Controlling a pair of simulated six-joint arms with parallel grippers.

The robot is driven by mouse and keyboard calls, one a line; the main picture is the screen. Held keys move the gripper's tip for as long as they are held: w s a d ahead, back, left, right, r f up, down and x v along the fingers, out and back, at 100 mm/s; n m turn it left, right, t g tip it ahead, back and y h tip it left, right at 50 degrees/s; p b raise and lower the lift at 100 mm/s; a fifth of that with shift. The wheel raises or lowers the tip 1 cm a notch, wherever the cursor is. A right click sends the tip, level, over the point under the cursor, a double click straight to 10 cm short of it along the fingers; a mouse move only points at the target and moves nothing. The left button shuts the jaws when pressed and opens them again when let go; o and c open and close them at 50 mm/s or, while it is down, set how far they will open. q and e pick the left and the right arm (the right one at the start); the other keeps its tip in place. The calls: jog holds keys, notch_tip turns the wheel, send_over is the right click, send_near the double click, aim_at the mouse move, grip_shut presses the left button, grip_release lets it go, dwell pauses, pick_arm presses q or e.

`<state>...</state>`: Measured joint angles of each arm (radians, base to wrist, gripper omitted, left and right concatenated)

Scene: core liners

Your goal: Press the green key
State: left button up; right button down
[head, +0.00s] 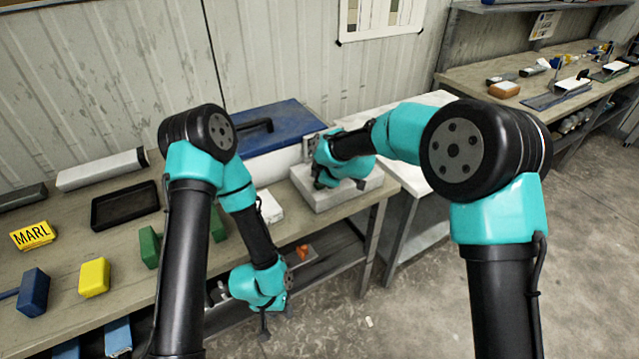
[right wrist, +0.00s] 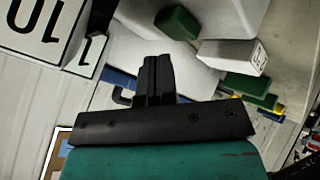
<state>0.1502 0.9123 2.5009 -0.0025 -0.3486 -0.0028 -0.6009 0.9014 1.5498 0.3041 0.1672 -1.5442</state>
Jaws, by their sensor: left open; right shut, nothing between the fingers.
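A green block (head: 149,247) stands near the bench's front edge, and a second green piece (head: 217,222) is partly hidden behind my left arm. In the right wrist view a green block (right wrist: 178,22) lies beyond my right fingers; I cannot tell which piece is the key. My right gripper (head: 322,180) is shut and empty, low over a pale grey slab (head: 340,195); it also shows in the right wrist view (right wrist: 158,75), apart from the green block there. My left gripper (head: 270,318) is open and hangs in front of the bench edge, away from the green pieces.
A yellow block (head: 95,277), a blue block (head: 33,292) and a yellow MARL block (head: 33,235) stand at the left. A black tray (head: 125,206), a long white box (head: 102,169) and a blue case (head: 262,128) are behind. A white block (right wrist: 232,55) shows in the right wrist view.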

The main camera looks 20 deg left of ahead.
jog(key=shift+r, duration=2.5)
jog(key=s+d+f+m+h, duration=0.1)
jog(key=s+d+f+m, duration=0.1)
jog(key=d+f+m, duration=0.4)
jog(key=s+d+f+m+g+h, duration=0.1)
jog(key=s+d+f, duration=0.1)
jog(key=d+f, duration=0.75)
jog(key=s+d+f+m+h, duration=0.1)
jog(key=s+d+f+m, duration=0.25)
jog(key=d+f, duration=0.4)
jog(key=s+d+f+m+g, duration=0.1)
jog(key=s+d+f+m, duration=0.2)
jog(key=s+d, duration=0.3)
jog(key=s+d+f+m+g, duration=0.1)
jog(key=s+d+f+m, duration=0.3)
jog(key=s, duration=0.5)
jog(key=s+d+f+m+g+h, duration=0.1)
jog(key=s+d+f+m, duration=0.2)
jog(key=s+d, duration=0.5)
jog(key=shift+d+f+m, duration=0.15)
jog(key=shift+d+m, duration=0.2)
jog(key=shift+m, duration=0.5)
